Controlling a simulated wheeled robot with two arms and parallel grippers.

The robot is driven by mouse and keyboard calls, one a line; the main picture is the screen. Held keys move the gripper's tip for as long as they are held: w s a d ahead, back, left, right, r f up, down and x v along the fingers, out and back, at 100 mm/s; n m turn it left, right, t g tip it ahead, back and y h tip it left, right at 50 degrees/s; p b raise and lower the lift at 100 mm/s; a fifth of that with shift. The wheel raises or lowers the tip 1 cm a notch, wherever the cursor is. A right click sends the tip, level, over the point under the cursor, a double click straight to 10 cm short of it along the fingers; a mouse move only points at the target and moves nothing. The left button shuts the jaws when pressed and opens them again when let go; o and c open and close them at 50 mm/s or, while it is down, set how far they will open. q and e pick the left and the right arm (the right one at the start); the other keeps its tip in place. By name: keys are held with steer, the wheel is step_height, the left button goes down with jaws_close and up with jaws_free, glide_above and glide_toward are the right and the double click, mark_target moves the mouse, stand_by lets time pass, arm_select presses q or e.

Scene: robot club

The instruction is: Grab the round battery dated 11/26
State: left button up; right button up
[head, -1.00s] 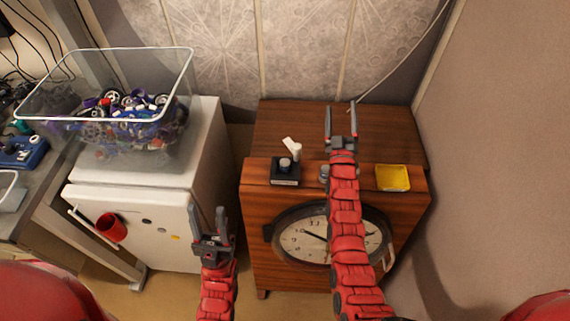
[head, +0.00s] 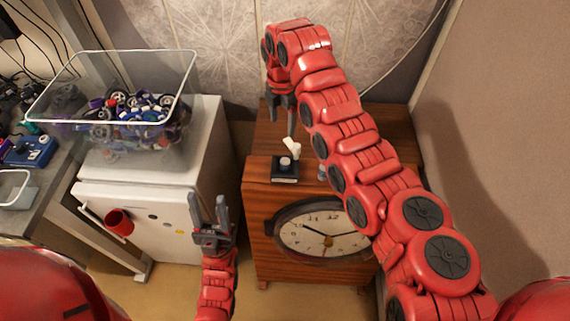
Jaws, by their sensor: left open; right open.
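I cannot make out a round battery or a date mark in this view. On the wooden cabinet (head: 258,222) stands a small black device (head: 285,177) with a round grey top and a white piece (head: 292,150) at its back. A small grey-blue object (head: 321,172) beside it is partly hidden by my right arm. My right gripper (head: 282,126) is open, pointing down above the cabinet top, behind the black device and apart from it. My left gripper (head: 208,205) is open and empty in front of the white fridge.
A clear bin (head: 55,118) of mixed parts stands on the white fridge (head: 207,135). A red cup (head: 119,221) and several small round spots are on the fridge front. A clock (head: 300,233) is on the cabinet front. My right arm covers the cabinet's right side.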

steer(key=b, duration=0.5)
glide_above(285, 161)
steer(key=f, duration=1)
steer(key=shift+a+f, duration=0.1)
steer(key=shift+a, duration=0.15)
steer(key=shift+f+p, duration=0.2)
steer(key=shift+p, duration=0.15)
steer(key=shift+f, duration=0.7)
steer(key=shift+f+p, duration=0.1)
steer(key=shift+p, duration=0.35)
steer(key=f, duration=0.1)
steer(key=f+p, duration=0.2)
steer(key=shift+d+f, duration=0.15)
steer(key=shift+d, duration=0.15)
steer(key=shift+f+p, duration=0.3)
steer(key=shift+f, duration=0.6)
